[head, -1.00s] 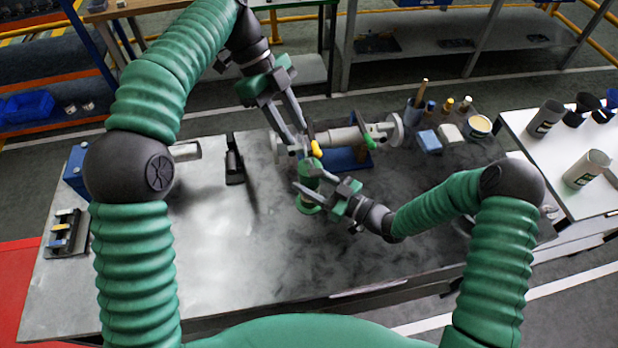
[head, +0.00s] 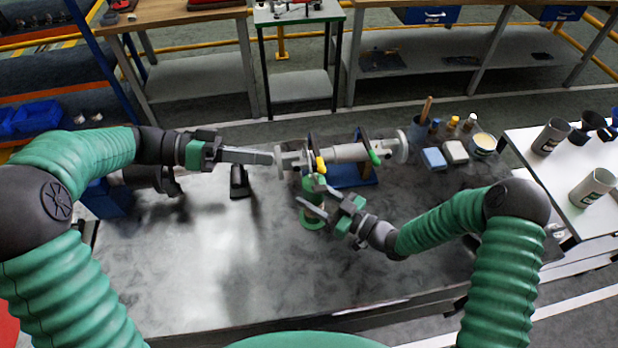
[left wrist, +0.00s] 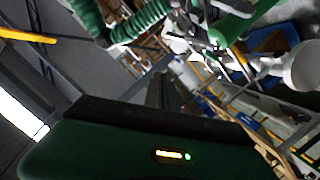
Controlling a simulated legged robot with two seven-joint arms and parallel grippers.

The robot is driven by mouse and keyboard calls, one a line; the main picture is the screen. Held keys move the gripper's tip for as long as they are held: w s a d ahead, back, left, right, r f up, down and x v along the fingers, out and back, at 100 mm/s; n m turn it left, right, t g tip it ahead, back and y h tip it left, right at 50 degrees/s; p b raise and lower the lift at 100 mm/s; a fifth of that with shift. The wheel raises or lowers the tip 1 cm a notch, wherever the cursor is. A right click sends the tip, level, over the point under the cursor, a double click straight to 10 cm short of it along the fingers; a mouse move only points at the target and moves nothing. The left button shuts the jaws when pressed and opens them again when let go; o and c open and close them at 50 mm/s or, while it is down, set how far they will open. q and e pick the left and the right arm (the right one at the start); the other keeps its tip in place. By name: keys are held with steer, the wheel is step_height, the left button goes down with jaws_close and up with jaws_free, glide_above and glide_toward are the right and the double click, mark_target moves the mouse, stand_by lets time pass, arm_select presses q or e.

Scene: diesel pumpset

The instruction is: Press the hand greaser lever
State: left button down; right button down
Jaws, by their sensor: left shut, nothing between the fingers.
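A green upright cylinder with a round foot (head: 313,221), which looks like the hand greaser, stands on the bench. Its upper part is partly hidden by my right gripper. My right gripper (head: 311,195) has its two fingers apart, one on each side of the green body; whether they press on it is unclear. My left gripper (head: 270,157) is shut and empty, pointing right, with its tips near the left end of the grey shaft assembly (head: 345,152), above and left of the greaser. In the left wrist view its fingers (left wrist: 165,90) show dark. I cannot make out the lever clearly.
The shaft assembly sits on a blue stand (head: 350,176) and carries a yellow-tipped and a green-tipped handle. A black upright holder (head: 239,182) stands below my left fingers. Blue and white blocks and pots stand behind right. The bench's front left (head: 210,265) is clear.

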mark_target(319, 191)
arm_select(q)
steer(key=s+d+f, duration=0.1)
steer(key=d+f, duration=0.4)
steer(key=d, duration=0.5)
steer(key=shift+s+f, duration=0.15)
steer(key=shift+s, duration=0.25)
steer(key=shift+s+d, duration=0.1)
steer(key=shift+s+d+f+m, duration=0.1)
steer(key=shift+s+f+m, duration=0.35)
steer(key=shift+f+m, duration=0.15)
steer(key=s+f+m, duration=0.1)
steer(key=s+f, duration=0.2)
steer(key=f, duration=0.6)
steer(key=shift+d+t, duration=0.25)
steer(key=shift+t, duration=0.15)
steer(key=shift+w, duration=0.1)
